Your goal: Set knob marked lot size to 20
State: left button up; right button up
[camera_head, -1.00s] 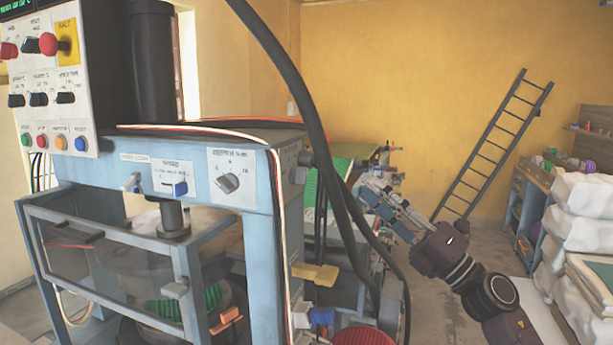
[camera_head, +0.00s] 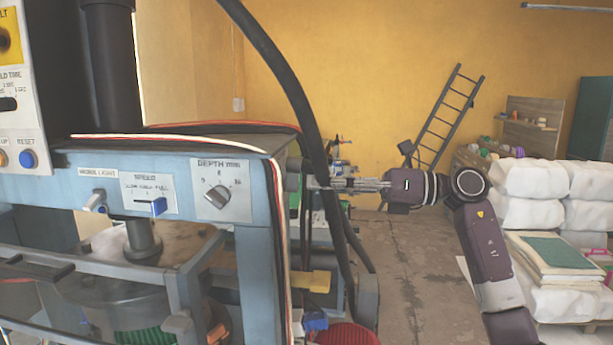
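No knob with a readable "lot size" label is in view. The knob that shows on the blue press is a grey rotary knob (camera_head: 219,196) on a white plate marked "DEPTH mm". To its left is a blue slider (camera_head: 157,206) on a plate marked "SPEED". My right gripper (camera_head: 318,184) is just right of the press's side, level with the depth knob, and points left. The dark hose crosses close to its fingertips. Its fingers are seen edge-on, so I cannot tell whether they are open. My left gripper is not in view.
The blue press frame (camera_head: 252,255) fills the left, with a control panel (camera_head: 22,120) cut off at the edge. A thick dark hose (camera_head: 287,80) hangs beside the press. White sacks (camera_head: 528,178) are stacked at the right. Open floor (camera_head: 405,255) lies between.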

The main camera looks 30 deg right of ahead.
aim_at(291, 183)
jog(key=x, duration=0.3)
jog(key=shift+a+p, duration=0.15)
jog(key=shift+p, duration=0.2)
jog(key=c, duration=0.7)
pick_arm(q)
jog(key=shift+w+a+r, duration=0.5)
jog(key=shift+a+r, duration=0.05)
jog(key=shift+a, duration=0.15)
pick_arm(e)
grip_shut()
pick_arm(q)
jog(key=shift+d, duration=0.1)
